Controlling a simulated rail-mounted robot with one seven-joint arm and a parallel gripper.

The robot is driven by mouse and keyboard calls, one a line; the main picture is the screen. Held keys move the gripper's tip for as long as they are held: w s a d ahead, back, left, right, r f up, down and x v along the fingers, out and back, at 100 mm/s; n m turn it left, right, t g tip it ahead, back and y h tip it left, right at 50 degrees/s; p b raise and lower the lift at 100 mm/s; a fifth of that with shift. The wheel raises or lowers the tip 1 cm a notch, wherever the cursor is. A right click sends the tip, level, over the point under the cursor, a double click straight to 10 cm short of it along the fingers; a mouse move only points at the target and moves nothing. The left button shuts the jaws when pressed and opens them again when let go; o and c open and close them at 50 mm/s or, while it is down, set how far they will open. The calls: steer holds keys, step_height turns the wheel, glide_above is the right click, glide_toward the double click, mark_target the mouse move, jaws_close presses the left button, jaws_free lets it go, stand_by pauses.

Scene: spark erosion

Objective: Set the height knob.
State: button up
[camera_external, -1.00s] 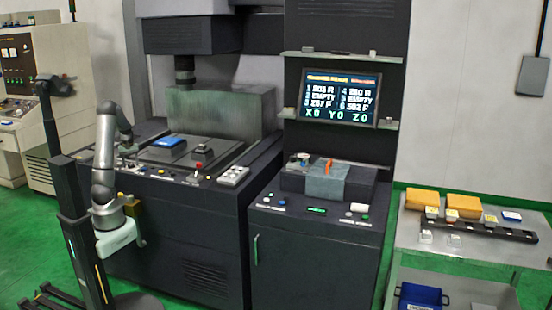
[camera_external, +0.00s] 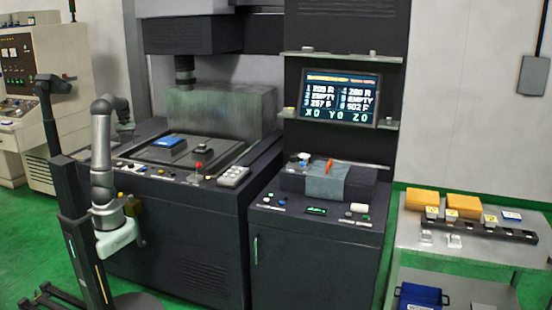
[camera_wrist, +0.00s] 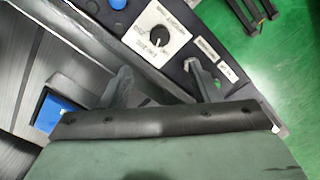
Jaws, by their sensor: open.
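The knob (camera_wrist: 158,37) is a small black dial with a light pointer mark on a white square plate (camera_wrist: 143,27) with printed markings around it, in the wrist view. It sits on the dark front panel of the machine; I cannot make it out in the external view. My gripper (camera_wrist: 159,72) is open and empty. In the wrist view its two grey fingers stand apart, with the knob beyond them and roughly centred between them. The fingers do not appear to touch it. In the external view my gripper (camera_external: 125,138) is over the left end of the machine's front panel.
A blue button (camera_wrist: 117,4) and small white labels (camera_wrist: 205,47) flank the plate. A blue block (camera_external: 169,142) and a dark block (camera_external: 203,147) sit on the machine bed. A red button (camera_external: 199,165) stands on the panel's right. Green floor lies beyond the panel edge.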

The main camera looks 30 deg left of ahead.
step_height(320, 180, up, 4)
steer(key=shift+f, duration=0.15)
stand_by(0.4)
